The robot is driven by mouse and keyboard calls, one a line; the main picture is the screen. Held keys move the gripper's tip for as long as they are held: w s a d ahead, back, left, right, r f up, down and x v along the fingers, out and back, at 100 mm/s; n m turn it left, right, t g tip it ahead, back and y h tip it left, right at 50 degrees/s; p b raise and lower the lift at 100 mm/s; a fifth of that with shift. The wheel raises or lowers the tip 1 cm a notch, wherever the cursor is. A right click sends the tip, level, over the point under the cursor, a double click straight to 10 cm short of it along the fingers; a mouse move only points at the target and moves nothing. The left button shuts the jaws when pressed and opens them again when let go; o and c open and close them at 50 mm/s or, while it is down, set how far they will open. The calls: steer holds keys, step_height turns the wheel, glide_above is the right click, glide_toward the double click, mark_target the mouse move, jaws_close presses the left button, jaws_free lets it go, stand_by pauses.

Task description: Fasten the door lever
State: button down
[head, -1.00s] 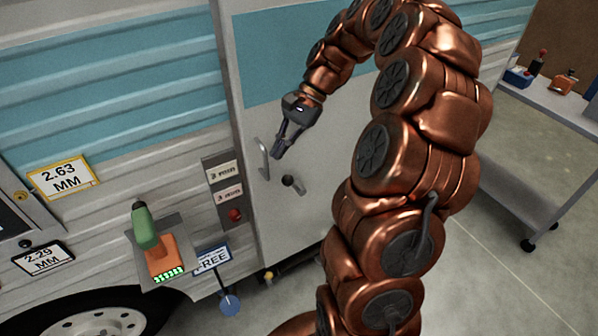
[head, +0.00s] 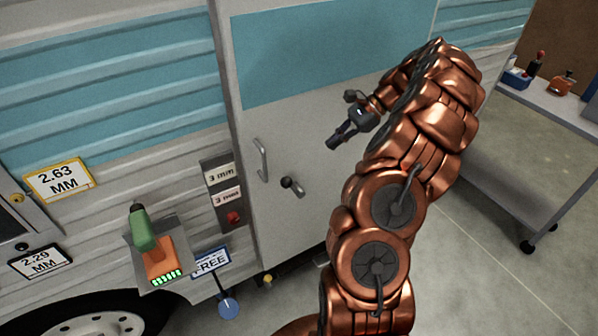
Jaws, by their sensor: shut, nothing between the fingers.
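The camper door (head: 300,230) is white below and teal above, and looks closed in its frame. A dark door lever with a round black knob (head: 287,182) is on its lower left part, its short arm slanting down to the right. A grey vertical grab handle (head: 262,160) is just above and left of the lever. My gripper (head: 338,141) is shut and empty, up and to the right of the lever, apart from it and from the handle. The lever and handle are fully in sight.
Left of the door is a panel with a red button (head: 233,217). A green and orange drill (head: 152,245) rests on a grey holder, beside a blue FREE sign (head: 211,262). A grey cart (head: 540,150) stands right.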

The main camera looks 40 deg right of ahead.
mark_target(290, 179)
steer(key=shift+a, duration=0.1)
steer(key=p+x, duration=0.4)
steer(key=x, duration=0.8)
steer(key=shift+w+a+f, duration=0.1)
steer(key=shift+w+a, duration=0.05)
steer(key=shift+a, duration=0.1)
steer(key=shift+w+a+f, duration=0.15)
steer(key=shift+a+f, duration=0.25)
steer(key=shift+f, duration=0.1)
steer(key=shift+w+a, duration=0.1)
steer(key=shift+a, duration=0.15)
